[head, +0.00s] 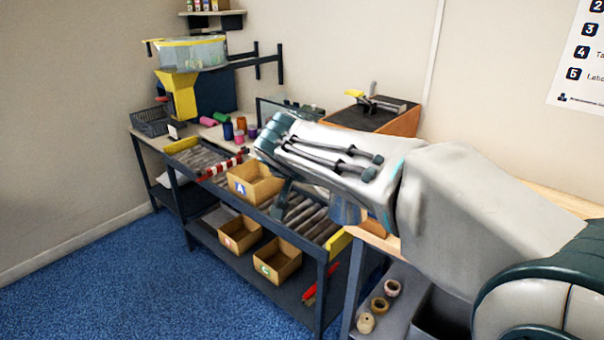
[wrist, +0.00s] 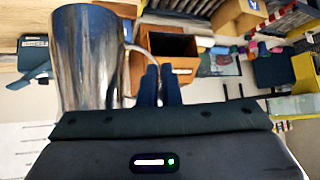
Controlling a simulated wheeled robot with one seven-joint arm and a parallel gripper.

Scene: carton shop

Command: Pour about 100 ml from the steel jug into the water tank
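The steel jug (wrist: 85,60) fills the left of the wrist view, shiny, with its thin handle (wrist: 137,50) reaching toward my fingers. My gripper (wrist: 159,86) has its two dark fingers close together at the handle and appears shut on it. In the head view, a small part of the jug (head: 346,211) shows below my arm, which hides the rest. The jug's contents and exact tilt cannot be told. I cannot identify the water tank for certain; an orange-brown box with a black top and a lever (head: 376,114) stands behind my arm.
A roller bench carries an open carton marked A (head: 253,184); two more cartons (head: 277,261) sit on its lower shelf. A yellow and grey machine (head: 185,85) and coloured spools stand at the far left. Tape rolls (head: 380,304) lie at lower right. Blue floor (head: 140,280) is clear.

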